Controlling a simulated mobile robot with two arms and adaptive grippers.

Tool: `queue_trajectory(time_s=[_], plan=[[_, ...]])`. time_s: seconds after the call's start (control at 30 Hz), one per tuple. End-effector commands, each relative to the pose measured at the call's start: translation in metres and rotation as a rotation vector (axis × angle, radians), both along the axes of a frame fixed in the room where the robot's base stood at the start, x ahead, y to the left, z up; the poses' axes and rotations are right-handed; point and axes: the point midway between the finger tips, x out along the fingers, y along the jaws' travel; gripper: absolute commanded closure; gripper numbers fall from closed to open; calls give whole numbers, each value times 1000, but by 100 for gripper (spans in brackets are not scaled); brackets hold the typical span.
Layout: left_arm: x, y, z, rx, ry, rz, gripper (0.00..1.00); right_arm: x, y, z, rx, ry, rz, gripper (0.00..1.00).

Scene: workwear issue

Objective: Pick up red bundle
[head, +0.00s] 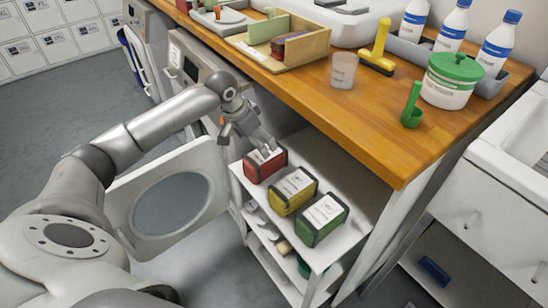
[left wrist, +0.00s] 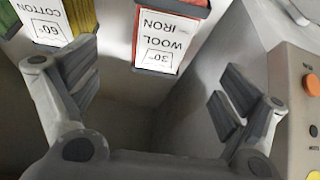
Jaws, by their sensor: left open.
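The red bundle (head: 265,165), with a white label on top, sits at the left end of a white shelf's upper level. In the left wrist view the red bundle (left wrist: 168,42) shows a label reading "WOOL IRON 30°". My left gripper (head: 263,146) is just above it in the head view, its tips overlapping the label. In the left wrist view my left gripper (left wrist: 155,88) is open, with nothing between its fingers. The bundle lies beyond the fingers, toward the top of that picture. Whether a fingertip touches it I cannot tell. My right gripper is not in view.
A yellow bundle (head: 292,193) and a green bundle (head: 319,220) stand in a row beside the red one. A wooden worktop (head: 345,110) overhangs behind. An open round machine door (head: 172,190) is left of the shelf (head: 340,250).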

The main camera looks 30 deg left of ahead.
Motion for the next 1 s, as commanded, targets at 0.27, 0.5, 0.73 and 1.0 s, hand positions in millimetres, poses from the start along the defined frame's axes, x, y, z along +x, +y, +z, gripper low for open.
queue_trajectory(time_s=[0.27,0.5,0.73,1.0], plan=[[15,-5,-41,0,2,0,5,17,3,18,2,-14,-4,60],[20,-6,-56,1,2,0,5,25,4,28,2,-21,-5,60],[30,-8,-85,0,2,-1,5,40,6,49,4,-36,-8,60],[36,-9,-97,2,0,0,5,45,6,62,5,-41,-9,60]])
